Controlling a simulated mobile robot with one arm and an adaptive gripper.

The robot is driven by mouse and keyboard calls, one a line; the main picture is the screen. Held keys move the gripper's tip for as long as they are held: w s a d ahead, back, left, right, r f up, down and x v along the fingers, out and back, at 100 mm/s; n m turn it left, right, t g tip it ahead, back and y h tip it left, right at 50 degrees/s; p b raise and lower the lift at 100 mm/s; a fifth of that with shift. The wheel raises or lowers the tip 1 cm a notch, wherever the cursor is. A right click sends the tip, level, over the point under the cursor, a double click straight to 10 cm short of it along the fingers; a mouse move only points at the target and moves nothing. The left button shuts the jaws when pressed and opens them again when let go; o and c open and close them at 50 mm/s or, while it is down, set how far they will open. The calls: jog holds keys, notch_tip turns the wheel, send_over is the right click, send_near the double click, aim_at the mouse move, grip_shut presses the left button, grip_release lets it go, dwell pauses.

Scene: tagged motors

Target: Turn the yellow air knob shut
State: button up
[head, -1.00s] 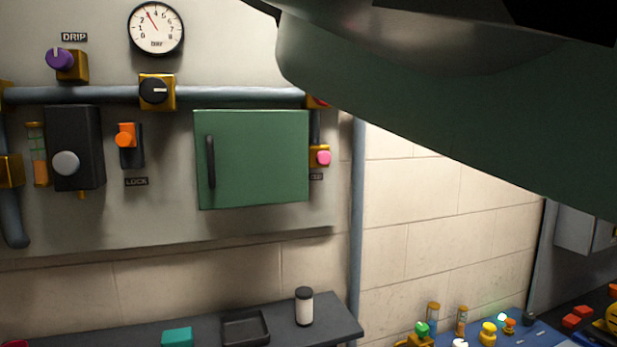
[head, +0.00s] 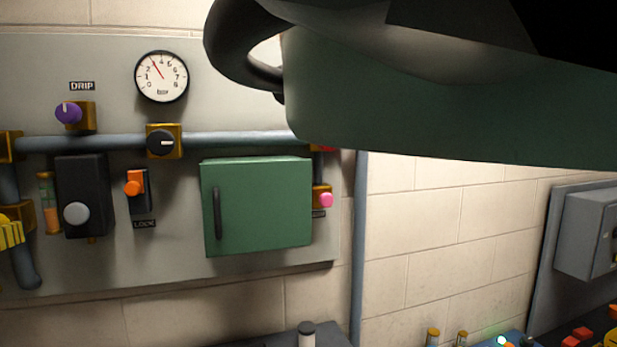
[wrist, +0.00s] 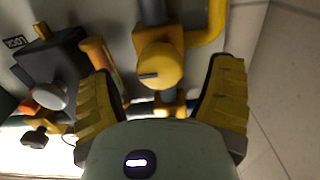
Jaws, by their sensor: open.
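The yellow air knob (wrist: 160,66) shows in the wrist view, round with a dark mark lying nearly level on its face. My gripper (wrist: 165,72) is open, with one yellow ribbed finger on each side of the knob and visible gaps between. How far the knob is from the fingertips in depth is hard to tell. In the head view the knob is not clearly seen; a yellow ribbed piece at the left edge, in front of a brass fitting (head: 26,213), looks like one of my fingers.
Near the knob in the wrist view are an orange tube (wrist: 102,66), a black box (wrist: 50,62) with a pale button, and a yellow pipe (wrist: 217,22). The head view shows the purple knob (head: 69,112), gauge (head: 162,77) and green cabinet (head: 260,205).

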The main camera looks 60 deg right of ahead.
jog(key=shift+p+x, duration=0.55)
jog(key=shift+x, duration=0.85)
jog(key=shift+s+d, duration=0.1)
jog(key=shift+s, duration=0.05)
jog(key=c, duration=1.2)
